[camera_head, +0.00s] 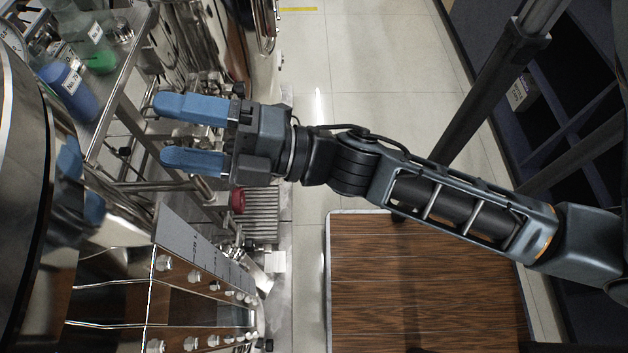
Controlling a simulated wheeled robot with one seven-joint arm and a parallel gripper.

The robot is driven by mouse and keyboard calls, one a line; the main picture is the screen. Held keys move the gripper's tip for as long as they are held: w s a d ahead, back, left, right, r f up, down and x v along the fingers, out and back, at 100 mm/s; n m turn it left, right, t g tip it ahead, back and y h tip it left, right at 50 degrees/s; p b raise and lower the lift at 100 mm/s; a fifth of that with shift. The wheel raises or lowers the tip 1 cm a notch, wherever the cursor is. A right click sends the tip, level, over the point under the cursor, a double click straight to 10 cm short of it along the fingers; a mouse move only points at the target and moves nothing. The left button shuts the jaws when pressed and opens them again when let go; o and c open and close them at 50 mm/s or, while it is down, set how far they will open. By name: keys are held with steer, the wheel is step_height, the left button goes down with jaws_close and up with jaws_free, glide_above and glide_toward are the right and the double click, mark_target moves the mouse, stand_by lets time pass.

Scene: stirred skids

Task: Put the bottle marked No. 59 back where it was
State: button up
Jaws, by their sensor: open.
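My gripper (163,130) is open and empty, with its two blue fingers pointing left. A bottle with blue contents (76,103) and a white label stands on the metal shelf at the upper left, beyond the fingertips and apart from them. A clear bottle with green contents (100,61) and a white label stands beside it, higher in the picture. Both labels seem to start with "No.", but the numbers are too small for me to read surely, so I cannot tell which bottle is No. 59.
A large shiny steel vessel (22,200) fills the left edge and mirrors my fingers. The metal shelf (120,100) has a raised edge near my gripper. Steel pipework lies above, and a brown panel with knobs (195,275) below. A wooden top (425,290) lies under my arm. Tiled floor shows clear.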

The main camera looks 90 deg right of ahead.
steer(key=s+a+f+m+g, duration=0.1)
steer(key=s+f+m+g, duration=0.2)
steer(key=s+m, duration=0.4)
steer(key=s+a+f+m+g, duration=0.2)
steer(key=s+f+m+g, duration=0.2)
steer(key=s+m, duration=0.3)
steer(key=shift+s+a+m, duration=0.25)
steer(key=shift+a+m, duration=0.05)
steer(key=shift+m, duration=1)
steer(key=shift+c, duration=0.3)
